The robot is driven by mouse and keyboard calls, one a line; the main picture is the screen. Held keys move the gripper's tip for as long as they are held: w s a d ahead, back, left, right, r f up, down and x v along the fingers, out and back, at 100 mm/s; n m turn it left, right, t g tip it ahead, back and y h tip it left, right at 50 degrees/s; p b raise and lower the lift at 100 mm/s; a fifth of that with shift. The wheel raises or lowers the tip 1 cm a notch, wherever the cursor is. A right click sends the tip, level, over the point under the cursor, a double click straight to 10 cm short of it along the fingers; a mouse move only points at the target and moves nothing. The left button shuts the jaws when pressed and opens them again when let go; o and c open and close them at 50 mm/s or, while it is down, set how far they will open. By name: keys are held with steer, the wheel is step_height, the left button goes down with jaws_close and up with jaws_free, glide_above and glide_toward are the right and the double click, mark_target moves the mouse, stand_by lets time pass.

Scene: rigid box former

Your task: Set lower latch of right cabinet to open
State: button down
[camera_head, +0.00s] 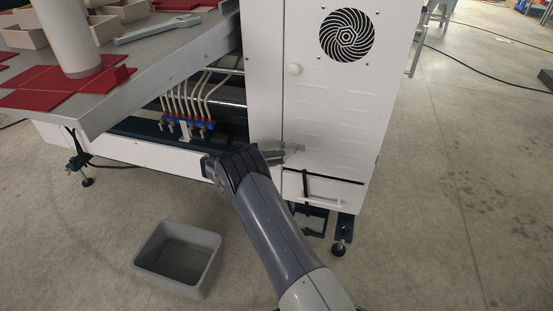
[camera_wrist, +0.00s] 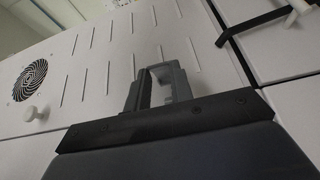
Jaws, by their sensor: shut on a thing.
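The right cabinet (camera_head: 340,110) is a white upright box with a door on its front. My gripper (camera_head: 284,154) is at the lower left part of this door, below the round white knob (camera_head: 294,69). In the wrist view my gripper's grey fingers (camera_wrist: 160,78) are close together against the slotted white panel (camera_wrist: 105,65). The gripper is shut on the lower latch, which is mostly hidden by the fingers. I cannot tell which way the latch is turned. The knob also shows at the left in the wrist view (camera_wrist: 30,113).
Below the door is a drawer-like panel with a white bar handle (camera_head: 322,201) and a black strap-like piece (camera_head: 305,185). A row of hoses (camera_head: 195,100) is left of the cabinet. A grey bin (camera_head: 178,258) stands on the floor.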

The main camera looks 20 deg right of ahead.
steer(key=shift+w+a, duration=0.15)
steer(key=c, duration=1.2)
jaws_free()
steer(key=shift+c, duration=0.2)
steer(key=w+a+p, duration=0.1)
steer(key=a+p, duration=0.3)
steer(key=a, duration=0.6)
steer(key=shift+a, duration=0.35)
steer(key=shift+d, duration=0.1)
